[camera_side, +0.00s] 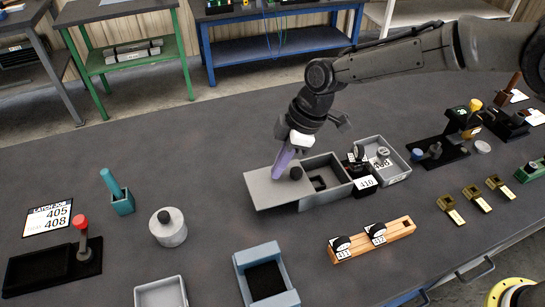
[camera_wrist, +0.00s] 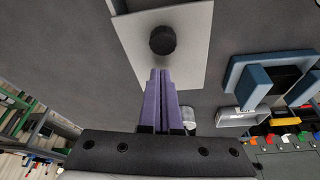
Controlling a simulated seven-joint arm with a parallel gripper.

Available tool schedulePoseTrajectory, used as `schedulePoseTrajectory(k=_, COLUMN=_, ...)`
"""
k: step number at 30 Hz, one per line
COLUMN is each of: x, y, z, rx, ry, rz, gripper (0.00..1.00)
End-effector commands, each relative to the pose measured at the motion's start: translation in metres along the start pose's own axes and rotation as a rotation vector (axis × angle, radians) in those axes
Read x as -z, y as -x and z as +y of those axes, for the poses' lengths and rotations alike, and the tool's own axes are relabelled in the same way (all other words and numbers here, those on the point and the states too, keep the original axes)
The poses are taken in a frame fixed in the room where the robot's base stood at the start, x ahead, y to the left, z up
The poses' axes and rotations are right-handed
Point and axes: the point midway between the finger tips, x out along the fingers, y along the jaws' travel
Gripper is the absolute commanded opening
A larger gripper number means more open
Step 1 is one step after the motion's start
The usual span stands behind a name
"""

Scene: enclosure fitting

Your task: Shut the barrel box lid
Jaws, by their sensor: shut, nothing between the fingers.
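A grey box (camera_side: 330,183) stands mid-table, partly open, with a small dark part inside. Its flat grey lid (camera_side: 264,190) sits shifted to the left, so the right part of the box is uncovered. The lid has a round black knob (camera_side: 296,173). My gripper (camera_side: 279,175) points down over the lid with its purple fingers shut and empty, just left of the knob. In the wrist view the closed fingertips (camera_wrist: 160,73) lie over the lid (camera_wrist: 190,65), close to the knob (camera_wrist: 162,40). I cannot tell whether they touch the lid or knob.
A grey tray (camera_side: 392,172) and a black part labelled 410 (camera_side: 365,183) stand against the box's right side. A wooden rack (camera_side: 400,230) and a blue-grey holder (camera_side: 243,282) are in front. A round grey weight (camera_side: 168,232) stands left.

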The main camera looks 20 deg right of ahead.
Motion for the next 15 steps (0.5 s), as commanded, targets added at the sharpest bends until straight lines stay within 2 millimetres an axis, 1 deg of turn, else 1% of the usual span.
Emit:
schedulePoseTrajectory(k=2, x=-0.009, y=0.002, z=0.000, rx=0.002, ry=-0.001, rz=-0.003, gripper=0.00)
schedulePoseTrajectory(k=6, x=-0.015, y=0.005, z=0.000, rx=0.001, ry=0.000, rz=-0.002, gripper=0.00)
schedulePoseTrajectory(k=15, x=-0.016, y=0.005, z=0.000, rx=0.001, ry=0.001, rz=-0.001, gripper=0.00)
